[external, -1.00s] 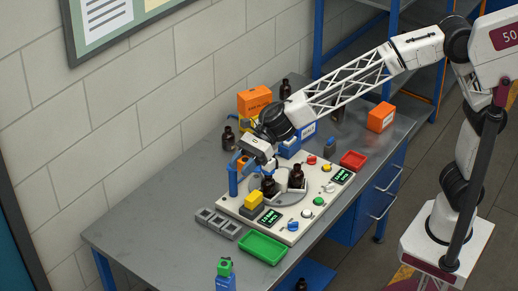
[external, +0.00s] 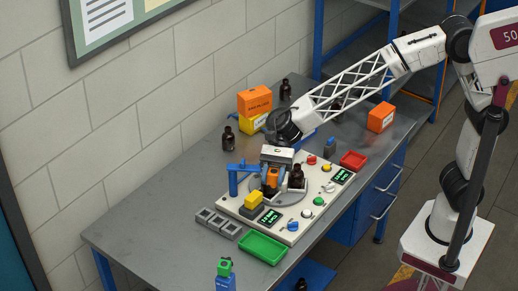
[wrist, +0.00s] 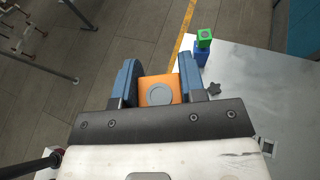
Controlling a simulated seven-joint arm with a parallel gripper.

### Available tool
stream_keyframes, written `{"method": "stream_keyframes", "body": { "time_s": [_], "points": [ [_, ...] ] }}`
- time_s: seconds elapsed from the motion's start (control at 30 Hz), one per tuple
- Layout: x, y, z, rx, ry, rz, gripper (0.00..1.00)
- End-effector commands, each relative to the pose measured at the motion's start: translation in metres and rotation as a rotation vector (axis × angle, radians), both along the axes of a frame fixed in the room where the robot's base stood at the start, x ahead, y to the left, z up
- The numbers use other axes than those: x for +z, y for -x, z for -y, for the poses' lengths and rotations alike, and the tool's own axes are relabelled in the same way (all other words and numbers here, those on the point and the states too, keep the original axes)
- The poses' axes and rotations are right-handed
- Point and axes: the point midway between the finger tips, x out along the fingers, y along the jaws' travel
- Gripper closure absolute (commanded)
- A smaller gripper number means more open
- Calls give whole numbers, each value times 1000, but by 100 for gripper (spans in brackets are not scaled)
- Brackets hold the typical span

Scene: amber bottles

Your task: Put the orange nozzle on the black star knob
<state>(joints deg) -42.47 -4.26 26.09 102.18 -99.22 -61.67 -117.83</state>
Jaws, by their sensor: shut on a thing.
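The orange nozzle (external: 272,178) is an orange block, held between the blue fingers of my gripper (external: 272,174) over the grey disc of the white panel. In the wrist view the nozzle (wrist: 158,90) shows a grey ring on its face, with my gripper's fingers (wrist: 158,84) on both sides. A dark bottle stands at or just below the nozzle in the external view; I cannot tell whether they touch. The black star knob (wrist: 213,88) shows small and dark in the wrist view, right of my gripper and apart from the nozzle. I cannot make it out in the external view.
A blue post with a side arm (external: 234,180) stands left of my gripper. A dark bottle (external: 297,178) stands close on the right. A yellow block (external: 254,200), buttons, a green tray (external: 263,248) and a red tray (external: 353,160) are nearby.

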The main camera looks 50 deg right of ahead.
Motion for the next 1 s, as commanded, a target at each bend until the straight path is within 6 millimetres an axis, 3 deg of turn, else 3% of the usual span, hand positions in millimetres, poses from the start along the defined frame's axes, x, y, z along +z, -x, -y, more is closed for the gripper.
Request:
{"method": "stream_keyframes", "body": {
  "time_s": [0.27, 0.5, 0.63, 0.8, 1.0],
  "points": [
    [-67, 0, 0, -3, 5, -6, 85],
    [-154, 0, 0, -2, 6, -6, 85],
    [-193, 0, 0, -3, 4, -5, 85],
    [-225, 0, 0, -2, 3, -3, 85],
    [-241, 0, 0, -3, 0, -1, 85]
  ]
}}
